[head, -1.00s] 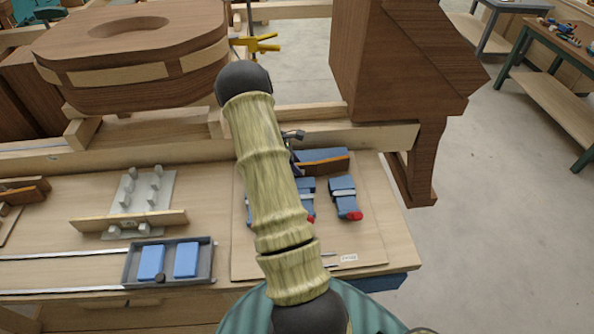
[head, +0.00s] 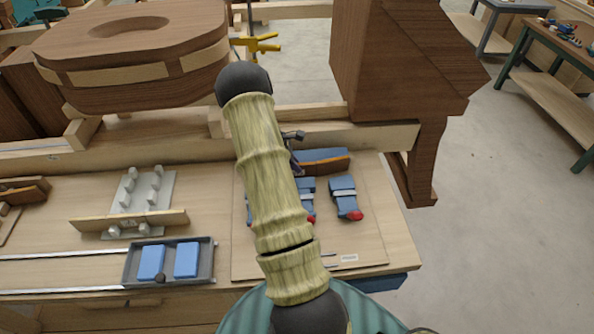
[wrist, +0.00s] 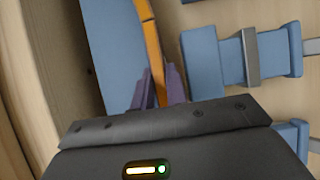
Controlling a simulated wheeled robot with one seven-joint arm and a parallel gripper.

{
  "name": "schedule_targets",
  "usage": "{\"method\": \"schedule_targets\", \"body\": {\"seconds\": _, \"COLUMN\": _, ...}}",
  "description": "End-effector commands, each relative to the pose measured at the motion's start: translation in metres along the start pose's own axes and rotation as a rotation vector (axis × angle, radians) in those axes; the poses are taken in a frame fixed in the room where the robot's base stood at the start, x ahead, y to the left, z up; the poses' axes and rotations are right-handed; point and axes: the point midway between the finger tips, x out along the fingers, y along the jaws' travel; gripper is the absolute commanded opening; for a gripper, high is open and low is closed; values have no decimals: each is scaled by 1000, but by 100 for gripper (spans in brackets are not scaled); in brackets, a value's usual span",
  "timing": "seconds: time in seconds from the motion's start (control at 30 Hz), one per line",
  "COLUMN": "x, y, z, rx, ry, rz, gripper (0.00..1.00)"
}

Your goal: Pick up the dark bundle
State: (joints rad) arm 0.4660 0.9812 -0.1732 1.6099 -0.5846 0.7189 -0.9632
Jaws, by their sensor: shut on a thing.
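A thin brown strip with an orange edge (head: 328,167) lies against a blue slab (head: 322,154) on the wooden board, partly behind my arm. I take this to be the dark bundle, though I cannot tell whether strip and slab are one piece. In the wrist view the orange-edged strip (wrist: 152,42) runs between the purple fingertips of my gripper (wrist: 158,84), beside the blue slab (wrist: 112,45). My gripper is shut on the strip. In the head view my arm hides most of my gripper (head: 295,165).
A grey tray (head: 205,272) with two blue blocks and a grey jig (head: 160,187) stand to the left. A wooden rail (head: 370,136) runs behind.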

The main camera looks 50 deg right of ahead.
Motion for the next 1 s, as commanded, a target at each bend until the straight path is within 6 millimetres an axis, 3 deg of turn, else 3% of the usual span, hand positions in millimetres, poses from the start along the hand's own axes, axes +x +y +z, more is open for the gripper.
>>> {"method": "schedule_targets", "body": {"seconds": 0.33, "x": -12, "y": 1, "z": 7, "rx": 2, "ry": 1, "rz": 3, "gripper": 0}}
{"method": "schedule_targets", "body": {"seconds": 0.8, "x": -81, "y": 1, "z": 47, "rx": 2, "ry": 0, "rz": 4, "gripper": 0}}
{"method": "schedule_targets", "body": {"seconds": 1.0, "x": -90, "y": 0, "z": 52, "rx": 1, "ry": 0, "rz": 0, "gripper": 0}}
